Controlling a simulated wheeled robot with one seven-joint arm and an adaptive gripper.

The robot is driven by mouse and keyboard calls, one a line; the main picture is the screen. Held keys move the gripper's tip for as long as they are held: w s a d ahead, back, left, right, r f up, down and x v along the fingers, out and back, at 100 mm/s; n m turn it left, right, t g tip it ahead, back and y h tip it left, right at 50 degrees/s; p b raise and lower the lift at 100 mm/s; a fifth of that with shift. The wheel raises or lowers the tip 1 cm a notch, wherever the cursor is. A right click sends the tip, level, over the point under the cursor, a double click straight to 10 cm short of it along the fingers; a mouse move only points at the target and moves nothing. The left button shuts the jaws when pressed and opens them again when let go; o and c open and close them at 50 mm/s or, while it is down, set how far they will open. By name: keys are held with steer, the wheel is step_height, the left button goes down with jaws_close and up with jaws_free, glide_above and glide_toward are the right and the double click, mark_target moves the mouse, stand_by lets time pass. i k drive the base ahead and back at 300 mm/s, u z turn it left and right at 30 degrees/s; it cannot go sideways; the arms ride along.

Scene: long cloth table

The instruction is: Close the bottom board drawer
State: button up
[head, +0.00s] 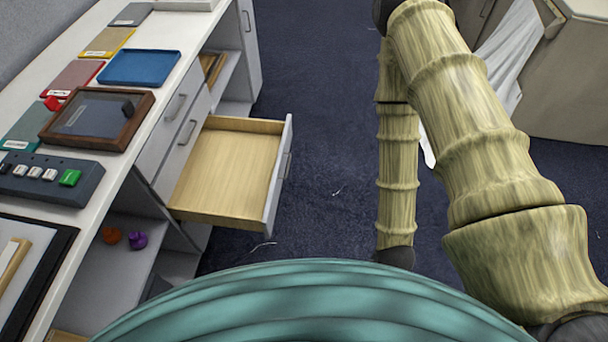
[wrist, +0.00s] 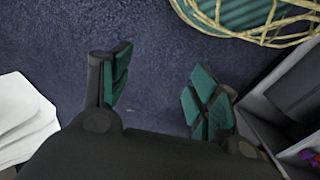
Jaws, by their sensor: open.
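The open drawer (head: 230,170) in the head view has a pale wooden inside and a grey front (head: 279,175) with a handle. It sticks out to the right from the white cabinet, below two closed drawer fronts (head: 180,135), and looks empty. My gripper (wrist: 164,66) shows in the wrist view, open and empty above the dark blue floor, with its teal-padded fingers apart. The gripper is outside the head view, where only my arm shows on the right. The open drawer cannot be made out in the wrist view, so their exact distance is unclear.
The worktop holds a wood-framed board (head: 97,118), a blue tray (head: 139,68) and a button box (head: 48,178). An orange thing (head: 111,235) and a purple thing (head: 138,240) sit on the shelf below. White cloth (head: 505,58) hangs at right. The floor (head: 320,130) right of the drawer is clear.

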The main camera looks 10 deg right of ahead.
mark_target(232, 176)
steer(key=u, duration=1.6)
steer(key=k, duration=0.75)
steer(key=z, duration=0.95)
steer(key=i, duration=0.45)
